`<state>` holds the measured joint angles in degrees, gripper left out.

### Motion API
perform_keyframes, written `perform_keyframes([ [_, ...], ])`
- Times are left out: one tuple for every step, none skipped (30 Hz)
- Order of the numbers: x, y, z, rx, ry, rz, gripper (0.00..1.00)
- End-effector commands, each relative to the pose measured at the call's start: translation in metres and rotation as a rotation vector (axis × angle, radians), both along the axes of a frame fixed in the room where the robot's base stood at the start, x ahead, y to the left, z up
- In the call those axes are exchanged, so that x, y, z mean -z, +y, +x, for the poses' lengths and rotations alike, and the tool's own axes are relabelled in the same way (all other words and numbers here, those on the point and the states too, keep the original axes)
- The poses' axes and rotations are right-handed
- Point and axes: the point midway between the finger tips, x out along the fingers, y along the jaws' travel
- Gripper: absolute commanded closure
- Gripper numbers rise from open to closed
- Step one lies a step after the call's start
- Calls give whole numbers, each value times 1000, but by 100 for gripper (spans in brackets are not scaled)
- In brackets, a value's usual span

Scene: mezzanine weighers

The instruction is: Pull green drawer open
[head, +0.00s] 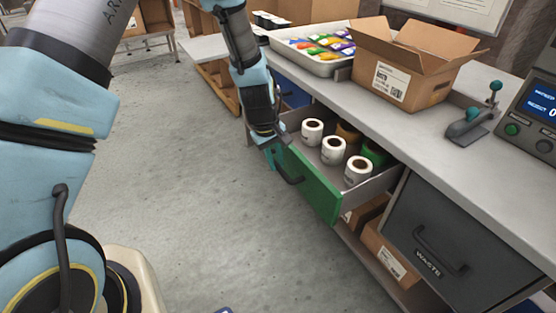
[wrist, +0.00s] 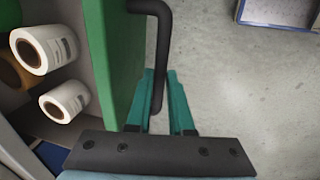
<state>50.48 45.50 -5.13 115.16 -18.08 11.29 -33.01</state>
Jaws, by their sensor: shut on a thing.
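The green drawer (head: 312,187) stands pulled out from under the grey bench, with its inside in view. White label rolls (head: 333,150) and a green roll and a brown roll lie in it. My gripper (head: 272,153) is at the left end of the drawer front in the head view. In the wrist view the teal fingers of my gripper (wrist: 161,105) are shut on the dark bar handle (wrist: 158,60) of the drawer. The green drawer front (wrist: 120,60) is just left of the fingers, with white rolls (wrist: 45,48) behind it.
A grey waste drawer (head: 440,245) is shut, right of the green one. Cardboard boxes (head: 390,255) stand on a low shelf below. An open carton (head: 415,60) and a tray of colourful packets (head: 318,45) are on the bench. The floor (head: 200,190) before the drawer is clear.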

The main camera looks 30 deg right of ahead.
Motion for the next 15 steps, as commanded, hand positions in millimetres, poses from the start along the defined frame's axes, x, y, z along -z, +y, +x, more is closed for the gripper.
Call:
perform_keyframes([
  [-1, 0, 0, 0, -1, -1, 100],
  [-1, 0, 0, 0, -1, -1, 100],
  [-1, 0, 0, 0, -1, -1, 100],
  [-1, 0, 0, 0, -1, -1, 100],
  [-1, 0, 0, 0, -1, -1, 100],
  [-1, 0, 0, 0, -1, -1, 100],
  [-1, 0, 0, 0, -1, -1, 78],
  [-1, 0, 0, 0, -1, -1, 75],
  [-1, 0, 0, 0, -1, -1, 70],
  [-1, 0, 0, 0, -1, -1, 67],
  [-1, 0, 0, 0, -1, -1, 63],
  [0, 0, 0, 0, -1, -1, 59],
  [0, 0, 0, 0, -1, -1, 56],
  [0, 0, 0, 0, -1, 0, 52],
  [0, 0, 0, 0, -1, 0, 50],
])
